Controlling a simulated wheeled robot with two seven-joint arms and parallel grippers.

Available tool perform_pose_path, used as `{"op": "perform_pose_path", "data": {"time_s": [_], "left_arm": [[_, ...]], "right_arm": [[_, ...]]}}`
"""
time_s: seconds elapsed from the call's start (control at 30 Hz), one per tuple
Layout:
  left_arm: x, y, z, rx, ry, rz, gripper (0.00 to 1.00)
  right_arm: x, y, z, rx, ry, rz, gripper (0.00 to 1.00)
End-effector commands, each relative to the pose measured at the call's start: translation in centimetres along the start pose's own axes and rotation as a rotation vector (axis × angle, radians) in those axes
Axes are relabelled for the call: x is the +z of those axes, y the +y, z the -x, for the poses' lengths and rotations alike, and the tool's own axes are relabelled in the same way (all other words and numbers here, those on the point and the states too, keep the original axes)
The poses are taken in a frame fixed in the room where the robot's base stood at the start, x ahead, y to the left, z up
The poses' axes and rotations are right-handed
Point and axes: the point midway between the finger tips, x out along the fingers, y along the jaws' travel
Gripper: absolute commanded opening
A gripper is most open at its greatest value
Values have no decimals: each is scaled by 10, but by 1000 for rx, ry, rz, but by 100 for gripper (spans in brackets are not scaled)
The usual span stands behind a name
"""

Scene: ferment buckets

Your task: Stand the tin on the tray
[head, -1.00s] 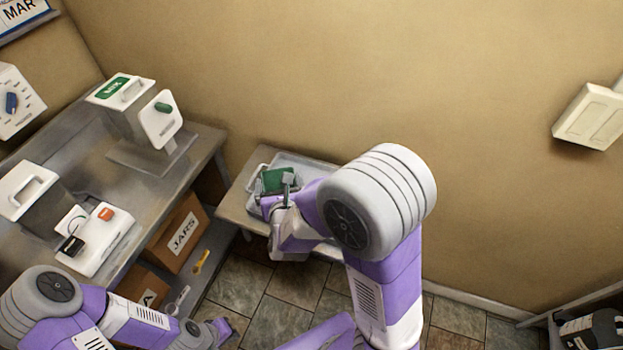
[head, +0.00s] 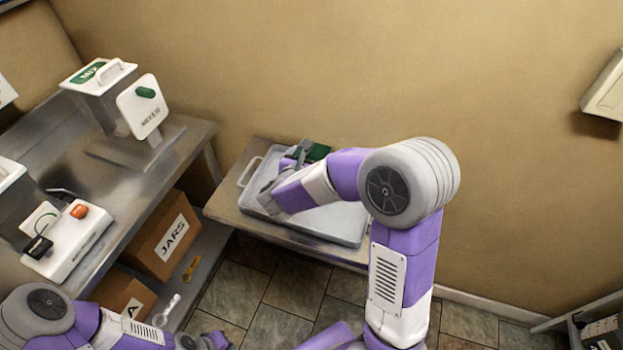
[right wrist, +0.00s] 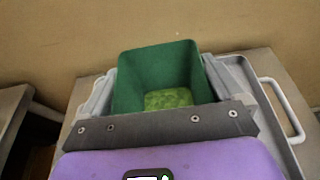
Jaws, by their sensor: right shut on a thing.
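The green tin (head: 318,152) is an open-topped, square-sided box. In the right wrist view the tin (right wrist: 157,70) has lumpy green contents at its bottom. My right gripper (head: 301,150) is shut on the tin over the far part of the grey tray (head: 335,222). The tray also shows in the right wrist view (right wrist: 262,105), behind and beside the tin. The gripper hides the tin's lower near side, so I cannot tell whether it touches the tray. My left gripper (head: 216,341) is low at the bottom edge, and its fingers are unclear.
The tray lies on a small side table (head: 228,204) against the wall. A JARS carton (head: 160,237) sits below. The tray's near right part is clear.

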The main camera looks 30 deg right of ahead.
Motion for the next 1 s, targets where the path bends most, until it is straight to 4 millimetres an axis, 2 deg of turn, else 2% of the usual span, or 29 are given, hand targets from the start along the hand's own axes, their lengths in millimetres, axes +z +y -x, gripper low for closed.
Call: {"op": "perform_pose_path", "data": {"time_s": [0.03, 0.23, 0.4, 0.8, 0.83, 0.87, 1.0], "left_arm": [[0, -1, -4, 0, 0, 0, 0], [0, -3, -8, 0, 0, 0, 0], [-1, -6, -17, 0, 0, 0, 0], [-1, -8, -20, 0, 0, 0, 0], [-1, -8, -21, 0, 0, 0, 0], [-1, -7, -20, 0, 0, 0, 0], [-1, -7, -19, 0, 0, 0, 0]], "right_arm": [[-8, 0, -3, 0, -1, 2, 34], [-22, 0, -8, 0, -1, 2, 34], [-45, 0, -17, 0, -1, 2, 34], [-50, 0, -18, 2, -3, -1, 34], [-50, 0, -19, 1, -1, -1, 96], [-50, 0, -18, 1, -1, -1, 100], [-49, 0, -18, 1, -1, -1, 100]]}}
